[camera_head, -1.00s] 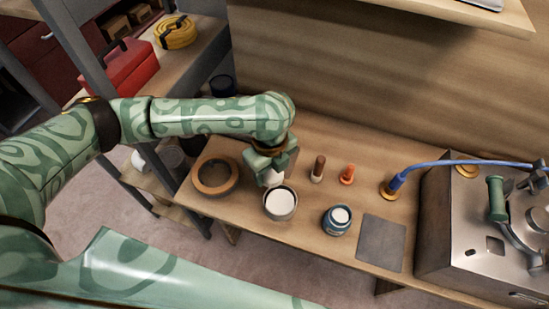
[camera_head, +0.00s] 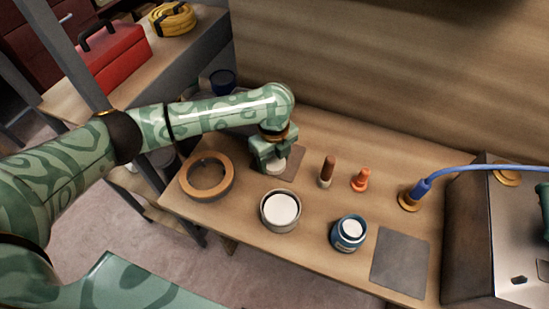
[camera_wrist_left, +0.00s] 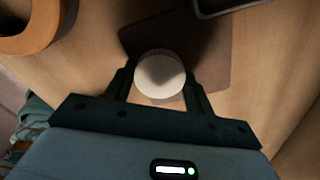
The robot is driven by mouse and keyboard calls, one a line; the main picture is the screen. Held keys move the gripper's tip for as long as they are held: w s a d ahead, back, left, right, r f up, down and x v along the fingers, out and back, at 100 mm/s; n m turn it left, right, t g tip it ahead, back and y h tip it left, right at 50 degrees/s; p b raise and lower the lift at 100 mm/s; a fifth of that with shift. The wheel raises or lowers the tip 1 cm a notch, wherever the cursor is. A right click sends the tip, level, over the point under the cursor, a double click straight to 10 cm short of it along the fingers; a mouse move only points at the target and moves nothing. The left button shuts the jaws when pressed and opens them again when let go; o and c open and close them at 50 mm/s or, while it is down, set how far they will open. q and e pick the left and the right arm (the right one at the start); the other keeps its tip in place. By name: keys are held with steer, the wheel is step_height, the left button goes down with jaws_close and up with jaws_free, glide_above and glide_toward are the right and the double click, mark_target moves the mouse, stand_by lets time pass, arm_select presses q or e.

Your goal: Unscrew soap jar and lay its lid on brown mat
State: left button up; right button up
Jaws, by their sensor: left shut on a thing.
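A round white lid (camera_wrist_left: 160,75) sits between the fingers of my left gripper (camera_wrist_left: 158,88), which is shut on it. In the head view my left gripper (camera_head: 270,160) holds the lid (camera_head: 275,168) at the brown mat (camera_head: 293,165). In the wrist view the lid overlaps the mat (camera_wrist_left: 215,70); I cannot tell whether it touches. A grey jar (camera_head: 280,211) with a white round top or filling stands upright in front of the gripper, apart from it. A blue jar (camera_head: 348,233) with a white top stands to its right. Which one holds soap is not readable. My right gripper is not in view.
A brown ring (camera_head: 207,177) lies left of the gripper. A brown-topped bottle (camera_head: 327,171) and an orange piece (camera_head: 360,180) stand right of the mat. A grey mat (camera_head: 400,262) lies bare near the front edge. A blue hose (camera_head: 470,171) runs to a metal unit (camera_head: 510,240).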

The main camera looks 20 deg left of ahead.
mark_target(274, 161)
arm_select(q)
steer(key=o, duration=1.1)
steer(key=shift+f, duration=0.1)
steer(key=shift+c, duration=0.2)
step_height(274, 161, up, 12)
steer(key=p, duration=0.6)
steer(key=shift+r, duration=0.2)
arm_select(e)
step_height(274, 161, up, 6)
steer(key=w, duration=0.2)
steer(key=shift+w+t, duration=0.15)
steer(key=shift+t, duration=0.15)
arm_select(q)
steer(key=shift+s+f, duration=0.1)
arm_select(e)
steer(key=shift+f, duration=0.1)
